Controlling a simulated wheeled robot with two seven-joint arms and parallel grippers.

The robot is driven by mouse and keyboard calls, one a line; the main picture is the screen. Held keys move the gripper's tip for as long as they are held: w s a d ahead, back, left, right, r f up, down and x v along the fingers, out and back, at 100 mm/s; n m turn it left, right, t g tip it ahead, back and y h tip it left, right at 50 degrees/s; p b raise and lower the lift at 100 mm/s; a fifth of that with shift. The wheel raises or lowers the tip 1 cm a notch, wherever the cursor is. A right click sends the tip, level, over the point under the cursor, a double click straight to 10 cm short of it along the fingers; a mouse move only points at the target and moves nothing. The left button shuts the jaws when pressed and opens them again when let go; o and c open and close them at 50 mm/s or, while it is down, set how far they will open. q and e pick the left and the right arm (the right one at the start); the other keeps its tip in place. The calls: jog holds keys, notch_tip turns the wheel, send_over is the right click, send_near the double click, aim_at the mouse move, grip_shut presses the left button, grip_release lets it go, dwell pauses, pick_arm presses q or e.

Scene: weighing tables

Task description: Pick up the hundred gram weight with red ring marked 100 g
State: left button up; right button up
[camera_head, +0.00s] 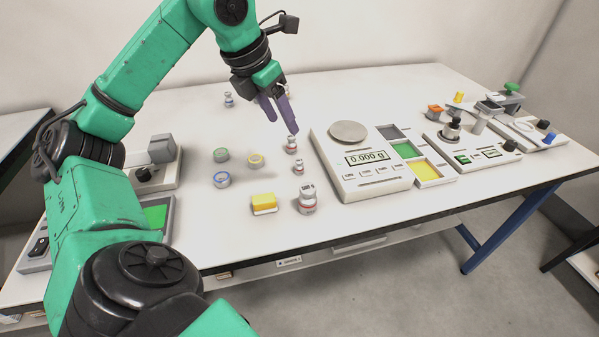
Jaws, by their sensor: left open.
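Several silver weights with reddish rings stand upright on the white table: a large one (307,200) at the front, a small one (298,167) behind it, and a medium one (291,145) farther back. Their markings are too small to read, so I cannot tell which is the 100 g one. My left gripper (283,122), with purple fingers, is open and points down just above and behind the medium weight, with nothing seen between its fingers. Another weight (228,100) stands at the back left, and one partly hidden behind the gripper. My right gripper is out of view.
A balance (360,183) reading 0.000 g stands right of the weights, with more instruments (474,150) beyond. Devices (157,216) line the table's left end. The back middle is mostly clear.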

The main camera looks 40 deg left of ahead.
pick_arm(q)
jog(key=b, duration=0.2)
send_near(300, 160)
jog(key=b+x, duration=0.1)
jog(key=x, duration=0.9)
jog(key=shift+f+b, duration=0.1)
jog(key=shift+b, duration=0.2)
jog(key=shift+s, duration=0.1)
grip_shut()
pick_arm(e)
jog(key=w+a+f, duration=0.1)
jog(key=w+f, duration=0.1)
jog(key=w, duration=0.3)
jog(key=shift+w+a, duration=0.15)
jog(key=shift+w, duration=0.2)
